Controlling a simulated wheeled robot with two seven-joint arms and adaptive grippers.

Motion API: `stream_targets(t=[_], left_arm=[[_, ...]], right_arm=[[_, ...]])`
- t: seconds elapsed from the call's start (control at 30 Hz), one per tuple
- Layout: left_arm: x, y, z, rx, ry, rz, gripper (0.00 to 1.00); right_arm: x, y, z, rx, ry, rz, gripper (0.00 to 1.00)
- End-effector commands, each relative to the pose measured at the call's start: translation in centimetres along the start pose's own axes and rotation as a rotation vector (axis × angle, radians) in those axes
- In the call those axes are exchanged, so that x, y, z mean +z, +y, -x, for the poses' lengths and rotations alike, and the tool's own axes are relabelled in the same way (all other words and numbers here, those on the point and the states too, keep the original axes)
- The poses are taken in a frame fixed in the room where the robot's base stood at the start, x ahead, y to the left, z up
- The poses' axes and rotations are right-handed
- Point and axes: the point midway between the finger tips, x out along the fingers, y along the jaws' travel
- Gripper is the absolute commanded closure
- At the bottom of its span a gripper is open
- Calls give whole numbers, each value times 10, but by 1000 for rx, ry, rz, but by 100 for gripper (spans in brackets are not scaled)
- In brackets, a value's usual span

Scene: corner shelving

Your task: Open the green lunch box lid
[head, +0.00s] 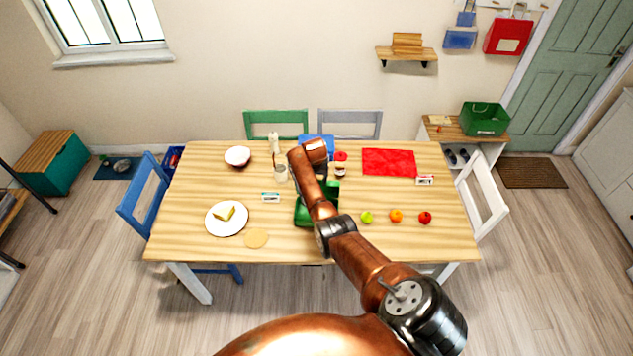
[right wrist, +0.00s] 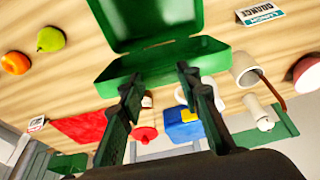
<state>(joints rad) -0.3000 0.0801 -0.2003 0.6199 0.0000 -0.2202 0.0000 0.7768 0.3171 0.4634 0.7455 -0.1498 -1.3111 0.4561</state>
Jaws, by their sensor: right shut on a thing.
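The green lunch box (head: 303,213) stands near the middle front of the table, partly hidden behind my right arm in the head view. In the right wrist view the lunch box (right wrist: 150,25) shows two hollow halves apart, so it stands open. My right gripper (right wrist: 158,82) is at the rim of the half farther from me, one finger at each side, and is shut on it. The fingertips are hidden by my arm in the head view. My left gripper is not in view.
A plate (head: 225,231) with a yellow wedge lies left, beside a round tan disc (head: 256,239). A green pear (head: 367,217), an orange (head: 396,216) and a red apple (head: 425,218) sit to the right. A mug (head: 281,173) and a jar (head: 340,172) stand close behind the box.

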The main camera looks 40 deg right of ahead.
Motion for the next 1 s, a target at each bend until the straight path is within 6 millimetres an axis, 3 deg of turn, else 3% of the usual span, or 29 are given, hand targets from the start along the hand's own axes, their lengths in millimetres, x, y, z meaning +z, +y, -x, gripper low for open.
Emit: stream_targets(t=[0.23,0.27,0.5,0.83,1.0], left_arm=[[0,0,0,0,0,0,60],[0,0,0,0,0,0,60],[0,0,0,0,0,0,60],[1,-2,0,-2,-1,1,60],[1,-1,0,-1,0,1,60]], right_arm=[[-1,0,1,-1,3,0,100],[-1,0,1,-1,3,0,68],[-1,0,1,0,2,0,51],[0,0,2,0,1,0,51],[-1,-2,17,-2,3,0,51]])
